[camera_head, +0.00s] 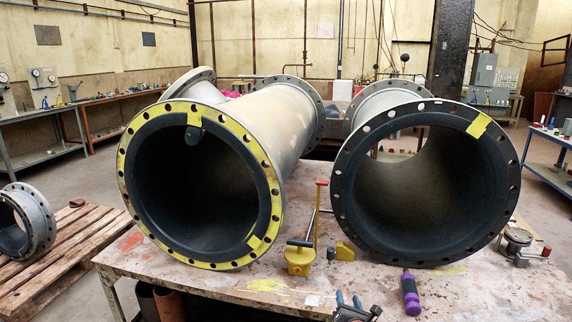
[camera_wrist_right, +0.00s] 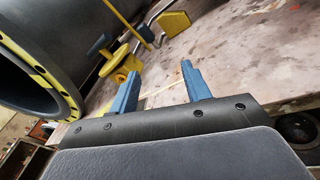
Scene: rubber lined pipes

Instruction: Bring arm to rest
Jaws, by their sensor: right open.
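My right gripper (camera_head: 348,296) shows at the bottom middle of the head view, at the table's front edge. Its two blue fingers are apart, with nothing between them. In the right wrist view the same open gripper (camera_wrist_right: 159,70) points over the table top, with the yellow tool beyond its fingers. My left gripper is in neither view.
A yellow-rimmed pipe (camera_head: 133,200) and a dark-rimmed pipe (camera_head: 341,190) lie on the worktable (camera_head: 200,275). A yellow tool (camera_head: 300,262), a yellow block (camera_head: 345,251), a purple-and-black item (camera_head: 411,295) and a round gauge-like device (camera_head: 518,240) are near the front.

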